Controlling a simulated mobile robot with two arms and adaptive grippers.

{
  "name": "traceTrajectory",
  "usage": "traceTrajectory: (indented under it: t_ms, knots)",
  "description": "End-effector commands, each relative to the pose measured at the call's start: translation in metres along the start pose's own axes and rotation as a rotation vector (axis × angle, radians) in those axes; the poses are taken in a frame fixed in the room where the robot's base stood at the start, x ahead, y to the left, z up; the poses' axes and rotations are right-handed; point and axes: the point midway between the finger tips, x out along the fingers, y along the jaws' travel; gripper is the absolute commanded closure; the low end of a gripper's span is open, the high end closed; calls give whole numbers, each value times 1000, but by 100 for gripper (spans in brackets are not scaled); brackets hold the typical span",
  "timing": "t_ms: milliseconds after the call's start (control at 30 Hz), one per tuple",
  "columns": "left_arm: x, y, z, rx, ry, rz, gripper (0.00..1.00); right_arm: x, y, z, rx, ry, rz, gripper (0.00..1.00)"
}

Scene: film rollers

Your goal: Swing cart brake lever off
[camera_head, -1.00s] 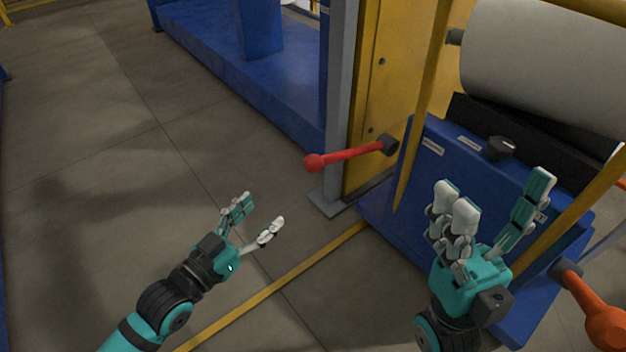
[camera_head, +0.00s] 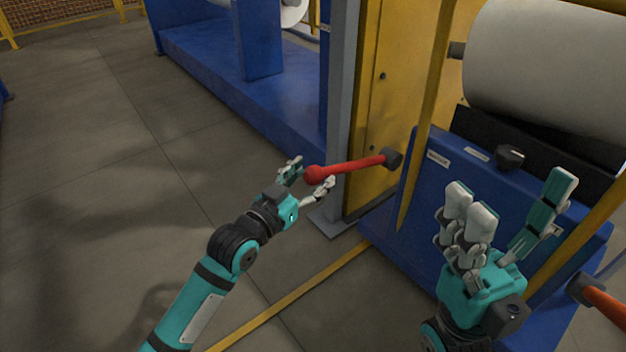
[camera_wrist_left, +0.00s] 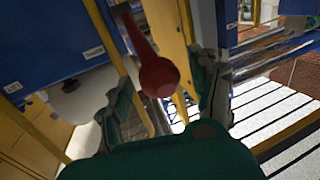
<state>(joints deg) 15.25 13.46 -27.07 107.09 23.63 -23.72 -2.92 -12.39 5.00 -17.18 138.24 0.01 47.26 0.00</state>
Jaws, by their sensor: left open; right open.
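A red brake lever (camera_head: 347,167) with a round knob at its end sticks out to the left from a dark pivot on the blue cart (camera_head: 432,187). My left gripper (camera_head: 306,183) is open, with its fingers on either side of the knob. In the left wrist view the red knob (camera_wrist_left: 159,77) sits between the two open fingers (camera_wrist_left: 168,92); I cannot tell whether they touch it. My right gripper (camera_head: 510,225) is open and empty in front of the cart's blue panel. A second, orange-red lever (camera_head: 606,303) shows at the right edge.
A large white roll (camera_head: 545,70) lies on the cart. A grey post (camera_head: 345,110) and a yellow panel (camera_head: 392,75) stand just behind the lever. A blue machine base (camera_head: 235,85) runs along the back. The floor at left is clear.

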Motion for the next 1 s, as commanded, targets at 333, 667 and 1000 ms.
traceTrajectory:
  t_ms: [333,667,1000]
  knots:
    - [10,0,-1,1,0,1,38,2,0,1,-1,8,-4,25]
    - [9,0,0,1,0,0,71,2,0,1,-1,8,-4,25]
    - [9,0,0,0,0,0,100,2,0,1,-1,8,-4,25]
